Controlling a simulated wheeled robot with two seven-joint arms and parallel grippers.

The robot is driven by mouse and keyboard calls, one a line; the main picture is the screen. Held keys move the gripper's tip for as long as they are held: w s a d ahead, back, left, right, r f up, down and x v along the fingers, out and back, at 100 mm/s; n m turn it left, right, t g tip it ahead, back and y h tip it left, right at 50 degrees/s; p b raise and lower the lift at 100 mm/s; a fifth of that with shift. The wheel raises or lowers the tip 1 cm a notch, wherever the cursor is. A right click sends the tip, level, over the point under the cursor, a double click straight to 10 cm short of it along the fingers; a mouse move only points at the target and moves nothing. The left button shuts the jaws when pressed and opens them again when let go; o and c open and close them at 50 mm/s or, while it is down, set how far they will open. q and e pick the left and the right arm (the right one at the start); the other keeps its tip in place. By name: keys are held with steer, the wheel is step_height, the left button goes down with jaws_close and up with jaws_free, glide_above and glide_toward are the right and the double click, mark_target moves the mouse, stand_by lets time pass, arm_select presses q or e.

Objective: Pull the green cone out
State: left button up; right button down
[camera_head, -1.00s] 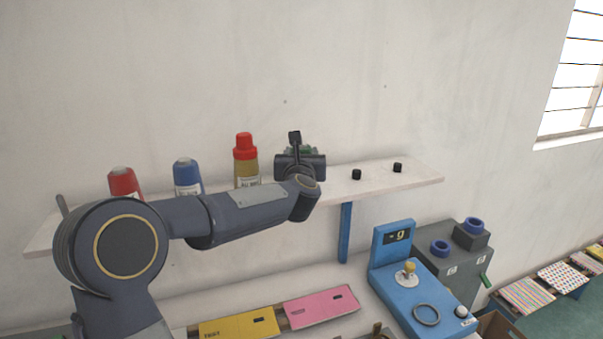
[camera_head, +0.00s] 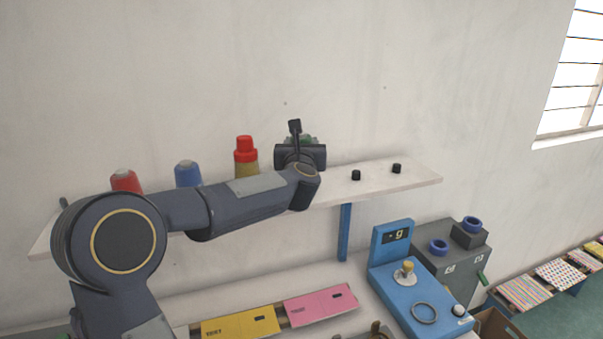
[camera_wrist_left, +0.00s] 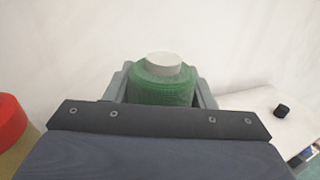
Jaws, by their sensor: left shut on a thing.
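The green cone (camera_wrist_left: 162,84), a green thread cone with a pale top, sits between the two grey fingers of my left gripper (camera_wrist_left: 163,90) in the left wrist view. The gripper is shut on it. In the head view my left gripper (camera_head: 301,143) is above the wall shelf (camera_head: 400,184), and only a bit of the green cone (camera_head: 309,140) shows behind it. The cone's lower part is hidden, so I cannot tell whether it touches the shelf. My right gripper is not in view.
A blue scale (camera_head: 407,287) stands below. The wall is close behind.

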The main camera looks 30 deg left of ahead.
arm_select(q)
steer(key=shift+r+p, duration=1.7)
steer(key=shift+r, duration=0.9)
steer(key=shift+r, duration=0.15)
steer(key=shift+r, duration=1.95)
